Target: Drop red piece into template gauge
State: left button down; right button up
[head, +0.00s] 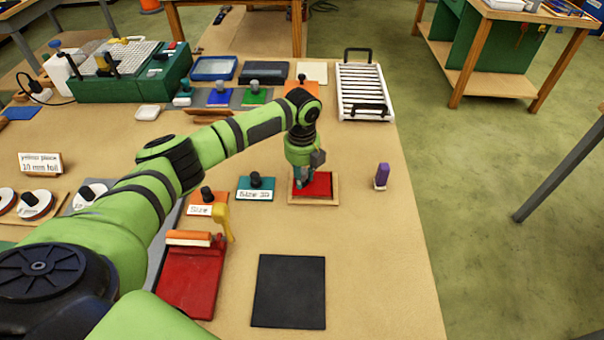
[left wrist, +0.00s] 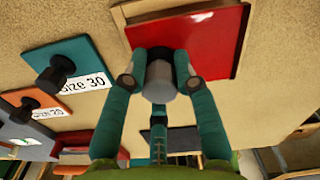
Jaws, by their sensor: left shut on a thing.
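The flat red piece (head: 319,185) has a grey knob and also shows large in the left wrist view (left wrist: 218,38). My left gripper (head: 303,178) is shut on the grey knob (left wrist: 159,82), with a finger on each side of it. The template gauge (head: 313,201), a pale wooden frame, lies around or under the red piece. Its rim also shows at the top of the left wrist view (left wrist: 165,8). I cannot tell whether the piece is down inside the frame or just above it. My right gripper is not in view.
A teal "Size 30" plate (head: 258,194) and an orange plate (head: 207,207) with black knobs lie left of the gauge. A purple upright object (head: 382,176) stands to the right. A black mat (head: 289,291) and a red board (head: 190,280) lie in front. A white rack (head: 364,90) stands behind.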

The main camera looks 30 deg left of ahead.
pick_arm(q)
jog(key=shift+f+b, duration=0.5)
jog(key=shift+f, duration=0.35)
jog(key=c, duration=0.9)
grip_release()
notch_tip(320, 180, up, 12)
jog(key=shift+r, duration=0.1)
jog(key=shift+s, duration=0.1)
